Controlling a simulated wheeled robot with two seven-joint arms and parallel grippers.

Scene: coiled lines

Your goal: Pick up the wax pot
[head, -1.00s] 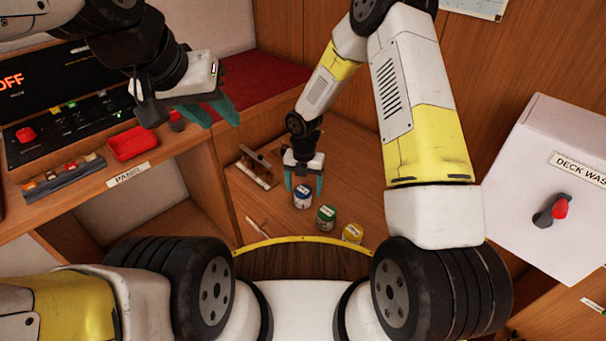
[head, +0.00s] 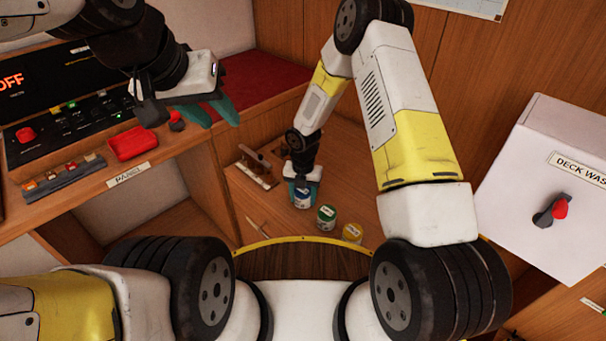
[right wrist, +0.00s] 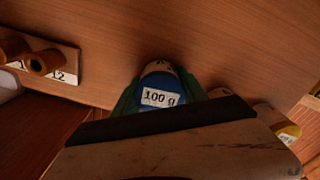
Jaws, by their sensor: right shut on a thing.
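Three small pots stand on the wooden surface in the head view: a blue-banded pot (head: 302,203), a green pot (head: 326,217) and a yellow pot (head: 351,233). I cannot read which one is the wax pot. My right gripper (head: 302,190) is shut on the blue-banded pot, with a teal finger on either side. In the right wrist view this blue pot (right wrist: 160,94) shows a "100 g" label between the fingers; its lower part is hidden. I cannot tell whether it is off the surface. My left gripper (head: 212,112) is open and empty by the panel.
A rack with brown parts (head: 254,172) lies left of the pots. The panel desk with a red tray (head: 133,143) is at the left. A white "DECK WAS..." box (head: 560,200) stands at the right. Bare wood lies right of the pots.

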